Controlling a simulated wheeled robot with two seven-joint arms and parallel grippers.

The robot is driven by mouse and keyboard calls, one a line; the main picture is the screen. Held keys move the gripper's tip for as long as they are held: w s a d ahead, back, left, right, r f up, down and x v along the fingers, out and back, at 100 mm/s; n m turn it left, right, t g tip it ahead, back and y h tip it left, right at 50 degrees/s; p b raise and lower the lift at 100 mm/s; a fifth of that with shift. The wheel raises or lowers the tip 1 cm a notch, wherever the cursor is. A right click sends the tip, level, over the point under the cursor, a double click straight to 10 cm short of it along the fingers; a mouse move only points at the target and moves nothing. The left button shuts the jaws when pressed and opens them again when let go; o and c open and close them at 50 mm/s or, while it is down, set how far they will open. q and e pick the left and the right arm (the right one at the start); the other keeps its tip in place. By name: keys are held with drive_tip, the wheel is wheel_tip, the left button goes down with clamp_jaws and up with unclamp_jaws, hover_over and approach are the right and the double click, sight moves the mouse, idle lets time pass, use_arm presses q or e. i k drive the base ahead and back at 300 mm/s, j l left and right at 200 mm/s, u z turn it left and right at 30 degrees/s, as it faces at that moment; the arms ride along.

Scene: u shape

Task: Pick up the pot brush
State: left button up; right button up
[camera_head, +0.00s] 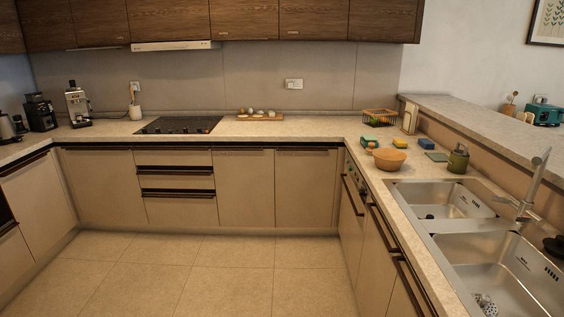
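I cannot pick out the pot brush for certain. A small whitish, patterned object (485,303) lies in the near sink basin at the bottom edge, too small and cut off to name. A dark round object (555,246) sits beside the sink at the right edge, also unclear. Neither of my grippers is in view.
The U-shaped counter (310,128) surrounds clear tiled floor (190,272). On the right side are a wooden bowl (389,159), several sponges (400,142), a green dispenser (459,158), a double sink (447,199) and a tall faucet (530,193). A raised ledge (480,120) lies behind.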

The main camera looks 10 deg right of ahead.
sight(368, 150)
drive_tip(key=i+j+z, duration=0.4)
drive_tip(key=i, duration=0.2)
drive_tip(key=i+j+z, duration=0.85)
drive_tip(key=i+j, duration=0.15)
